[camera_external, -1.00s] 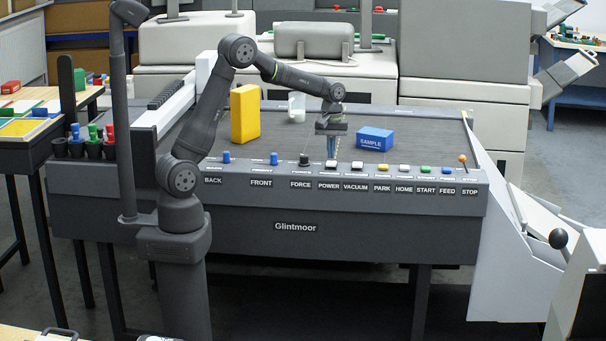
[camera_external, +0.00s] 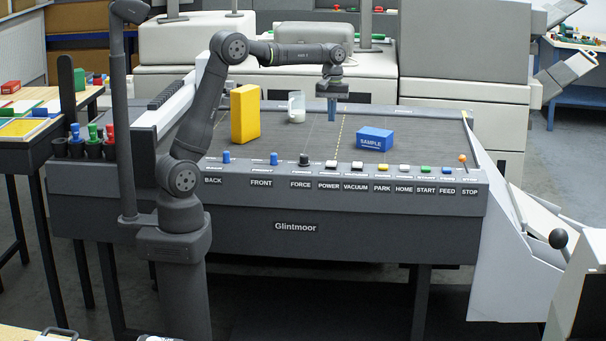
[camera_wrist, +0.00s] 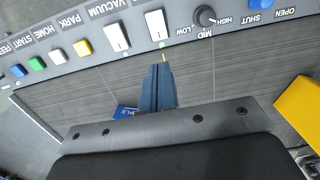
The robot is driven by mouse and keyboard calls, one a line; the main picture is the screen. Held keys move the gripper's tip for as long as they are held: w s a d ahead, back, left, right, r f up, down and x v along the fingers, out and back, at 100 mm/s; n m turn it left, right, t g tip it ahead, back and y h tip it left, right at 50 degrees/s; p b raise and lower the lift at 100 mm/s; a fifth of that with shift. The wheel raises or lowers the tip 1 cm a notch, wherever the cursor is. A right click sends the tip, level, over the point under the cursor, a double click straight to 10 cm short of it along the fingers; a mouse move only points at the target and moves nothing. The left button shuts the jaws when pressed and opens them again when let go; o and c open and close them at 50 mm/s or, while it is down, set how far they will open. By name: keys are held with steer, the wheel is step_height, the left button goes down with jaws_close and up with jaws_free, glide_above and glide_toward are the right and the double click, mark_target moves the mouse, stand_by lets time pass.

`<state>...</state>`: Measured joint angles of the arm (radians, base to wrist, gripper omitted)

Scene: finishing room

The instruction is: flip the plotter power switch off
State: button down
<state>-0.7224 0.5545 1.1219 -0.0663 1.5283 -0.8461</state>
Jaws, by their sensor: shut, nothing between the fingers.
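The POWER switch (camera_external: 330,166) is a white rocker on the plotter's front control strip, between the FORCE knob and the VACUUM switch. In the wrist view the POWER switch (camera_wrist: 155,27) is a white block at the top, just beyond my fingertips. I cannot tell which way its rocker is tilted. A small greenish spot shows beside it. My gripper (camera_external: 332,118) is shut and empty, pointing down above the plotter bed, behind and above the switch and apart from it. In the wrist view my gripper (camera_wrist: 158,70) shows its blue-grey fingers together.
The VACUUM switch (camera_external: 356,166) and black FORCE knob (camera_external: 304,160) flank the POWER switch. On the bed (camera_external: 300,138) are a yellow block (camera_external: 245,114), a white cup (camera_external: 297,107) and a blue SAMPLE box (camera_external: 375,139). The bed between the cup and box is clear.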

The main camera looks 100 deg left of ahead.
mark_target(331, 163)
steer(key=shift+w+d+r+h, duration=0.1)
steer(key=shift+w+d+h, duration=0.1)
steer(key=shift+d+h, duration=0.35)
steer(key=shift+d, duration=0.15)
steer(key=f, duration=0.4)
steer(key=d+f, duration=0.1)
steer(key=f, duration=0.4)
steer(key=d+f, duration=0.1)
steer(key=f, duration=0.3)
steer(key=shift+d+f, duration=0.1)
steer(key=shift+f, duration=0.3)
